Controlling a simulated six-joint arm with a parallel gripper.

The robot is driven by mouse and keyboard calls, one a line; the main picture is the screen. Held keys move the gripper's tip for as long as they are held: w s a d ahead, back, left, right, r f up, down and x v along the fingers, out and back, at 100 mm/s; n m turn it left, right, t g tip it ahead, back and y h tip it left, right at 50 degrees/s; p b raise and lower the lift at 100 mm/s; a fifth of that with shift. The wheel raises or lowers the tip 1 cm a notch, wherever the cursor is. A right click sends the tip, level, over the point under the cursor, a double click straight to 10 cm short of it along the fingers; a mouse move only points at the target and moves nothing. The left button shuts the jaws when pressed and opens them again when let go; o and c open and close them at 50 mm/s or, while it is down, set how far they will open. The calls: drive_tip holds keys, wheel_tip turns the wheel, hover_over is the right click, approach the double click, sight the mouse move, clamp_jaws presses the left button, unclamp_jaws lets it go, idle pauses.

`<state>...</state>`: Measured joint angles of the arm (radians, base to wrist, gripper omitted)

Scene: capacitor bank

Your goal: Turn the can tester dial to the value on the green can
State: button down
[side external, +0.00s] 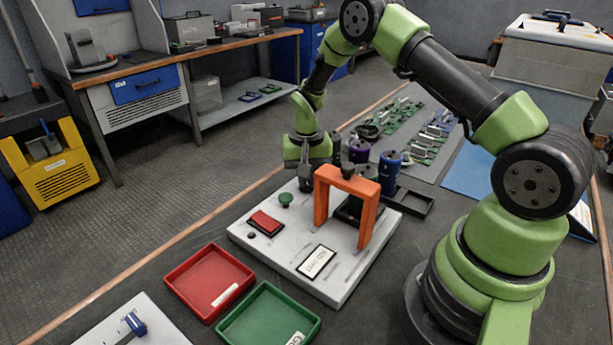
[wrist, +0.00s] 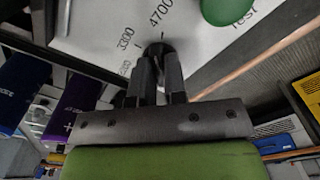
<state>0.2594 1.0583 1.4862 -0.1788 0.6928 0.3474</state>
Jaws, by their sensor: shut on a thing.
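The can tester is a pale panel (side external: 285,255) on the bench, with an orange arch (side external: 345,188) over it. Its black dial (wrist: 158,49) shows in the wrist view between the printed values 3300 and 4700, with more figures below. My gripper (wrist: 159,62) is shut on the dial, one finger on each side. In the side view my gripper (side external: 304,184) points down at the panel's back edge and hides the dial. Which way the dial's pointer faces is unclear.
A green button (side external: 286,200) and a red window (side external: 265,223) are on the panel. Purple (side external: 359,151) and blue (side external: 389,172) cans stand close behind the arch. A red tray (side external: 190,283) and a green tray (side external: 250,325) lie in front. Circuit boards (side external: 405,125) lie farther back.

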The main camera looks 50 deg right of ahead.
sight(307, 180)
drive_tip(key=c, duration=1.2)
unclamp_jaws()
drive_tip(key=shift+o, duration=0.2)
drive_tip(key=shift+r, duration=0.1)
wheel_tip(307, 180, up, 10)
